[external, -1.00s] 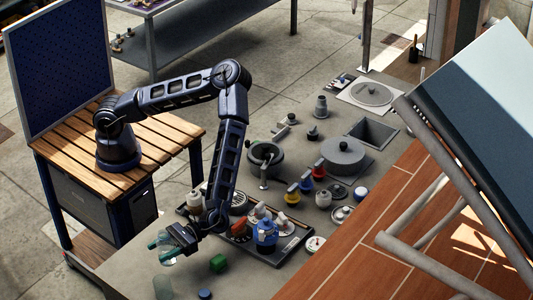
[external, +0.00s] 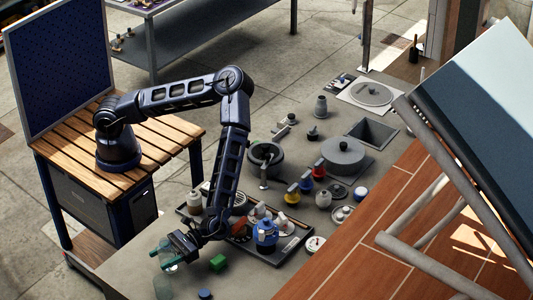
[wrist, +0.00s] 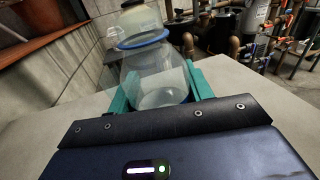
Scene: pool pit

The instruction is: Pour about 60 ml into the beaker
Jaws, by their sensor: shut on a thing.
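My gripper (external: 172,252) is low over the counter's near left end, its teal fingers shut on a clear vessel (wrist: 150,75). The held vessel appears see-through, with a blue ring toward its far end in the wrist view; its tilt and the amount of liquid in it are hard to tell. A pale yellowish part shows beyond the ring, and I cannot tell whether it belongs to the same vessel. A clear beaker-like vessel (external: 163,287) stands on the counter just below and in front of my gripper in the external view. Its contents are not readable.
A green block (external: 217,262) and a small blue cap (external: 205,294) lie right of the clear vessels. A dark tray (external: 290,243) with bottles and a blue container (external: 265,233) is close to the right of my gripper. The counter's left corner is clear.

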